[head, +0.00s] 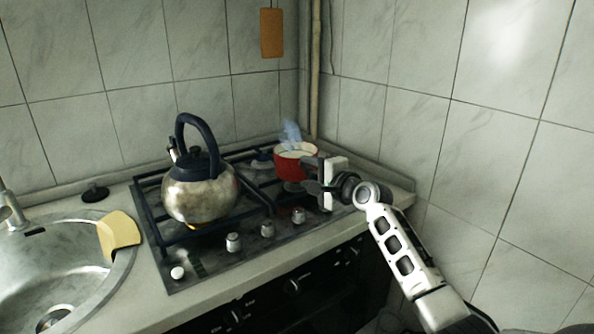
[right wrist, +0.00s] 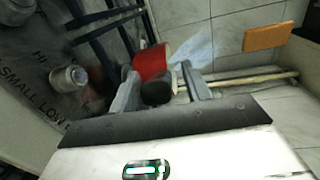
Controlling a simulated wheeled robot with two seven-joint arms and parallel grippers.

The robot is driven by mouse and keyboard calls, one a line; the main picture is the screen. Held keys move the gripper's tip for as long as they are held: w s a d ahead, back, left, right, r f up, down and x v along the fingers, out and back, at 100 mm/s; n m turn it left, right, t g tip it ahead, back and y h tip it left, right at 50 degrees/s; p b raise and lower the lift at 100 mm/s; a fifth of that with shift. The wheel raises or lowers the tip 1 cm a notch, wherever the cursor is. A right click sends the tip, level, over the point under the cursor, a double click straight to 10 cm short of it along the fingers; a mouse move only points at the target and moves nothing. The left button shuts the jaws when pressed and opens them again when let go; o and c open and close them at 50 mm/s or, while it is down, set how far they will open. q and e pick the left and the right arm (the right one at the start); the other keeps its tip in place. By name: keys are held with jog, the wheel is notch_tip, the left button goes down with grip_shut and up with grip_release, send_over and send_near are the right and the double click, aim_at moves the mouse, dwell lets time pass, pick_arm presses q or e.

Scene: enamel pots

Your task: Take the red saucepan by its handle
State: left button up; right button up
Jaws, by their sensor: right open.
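The red saucepan (head: 288,165) stands on the back right of the gas hob, with pale contents and a bluish wisp of steam above it. My right gripper (head: 308,177) is just right of the pan in the head view, partly covering that side. In the right wrist view, the pan's red side (right wrist: 150,62) shows beyond my open right fingers (right wrist: 160,82). The dark rounded end of its handle (right wrist: 156,92) appears between the fingers, with no clear contact on either side. The handle is mostly hidden in the head view. My left gripper is not seen.
A metal kettle (head: 200,192) with a dark arched handle stands left on the hob (head: 190,278), over a flame. Hob knobs (head: 267,229) line the front. Tiled walls close off the back and right.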

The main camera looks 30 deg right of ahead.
grip_shut()
dwell(1.4)
jog(key=shift+d+r, duration=0.1)
jog(key=shift+r, duration=0.15)
